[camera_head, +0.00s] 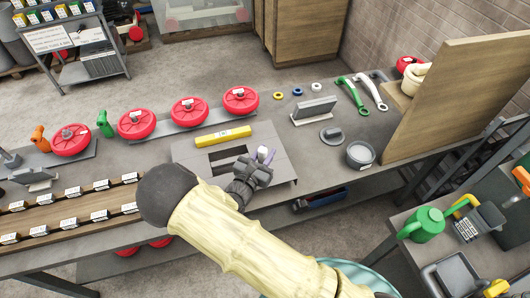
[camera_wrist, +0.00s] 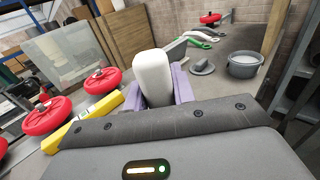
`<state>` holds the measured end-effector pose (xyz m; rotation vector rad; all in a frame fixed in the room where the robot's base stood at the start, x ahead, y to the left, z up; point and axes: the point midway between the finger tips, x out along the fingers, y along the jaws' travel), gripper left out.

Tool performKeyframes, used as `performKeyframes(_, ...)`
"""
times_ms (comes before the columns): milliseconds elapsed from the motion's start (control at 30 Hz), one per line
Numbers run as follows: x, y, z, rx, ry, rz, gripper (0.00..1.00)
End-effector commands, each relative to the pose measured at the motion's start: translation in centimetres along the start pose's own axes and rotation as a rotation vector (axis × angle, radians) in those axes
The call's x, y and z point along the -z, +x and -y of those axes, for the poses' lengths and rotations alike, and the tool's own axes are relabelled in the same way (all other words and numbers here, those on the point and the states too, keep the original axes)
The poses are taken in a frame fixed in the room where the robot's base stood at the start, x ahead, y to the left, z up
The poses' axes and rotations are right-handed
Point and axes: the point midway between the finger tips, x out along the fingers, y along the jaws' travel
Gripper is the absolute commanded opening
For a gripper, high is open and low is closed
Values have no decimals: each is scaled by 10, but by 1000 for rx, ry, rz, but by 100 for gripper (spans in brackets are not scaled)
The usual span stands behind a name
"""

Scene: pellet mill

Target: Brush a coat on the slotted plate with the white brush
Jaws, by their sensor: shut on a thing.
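The slotted plate (camera_head: 283,166) appears to be the flat grey panel with a dark rectangular opening, in the middle of the bench in the head view. My gripper (camera_head: 264,157) is over the right part of this plate, beside the opening. It is shut on the white brush (camera_wrist: 153,76), whose pale block stands up between my purple fingers in the wrist view. In the head view only a small white bit of the brush shows. The bristles are hidden, and I cannot tell whether they touch the plate.
A yellow bar (camera_head: 222,137) lies along the plate's back edge. Several red round valves stand behind and to the left. A grey tilted stand (camera_head: 314,110), a grey cup (camera_head: 360,154) and green (camera_head: 352,93) and white wrenches are to the right. A wooden panel (camera_head: 455,95) bounds the bench's right end.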

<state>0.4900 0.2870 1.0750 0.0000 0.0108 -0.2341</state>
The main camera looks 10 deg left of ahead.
Motion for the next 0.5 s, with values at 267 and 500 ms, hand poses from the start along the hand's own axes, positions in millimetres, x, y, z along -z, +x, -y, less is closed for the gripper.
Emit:
performKeyframes(267, -1, 0, 0, 0, 0, 1, 0)
performKeyframes(500, 3, 0, 0, 0, 0, 1, 0)
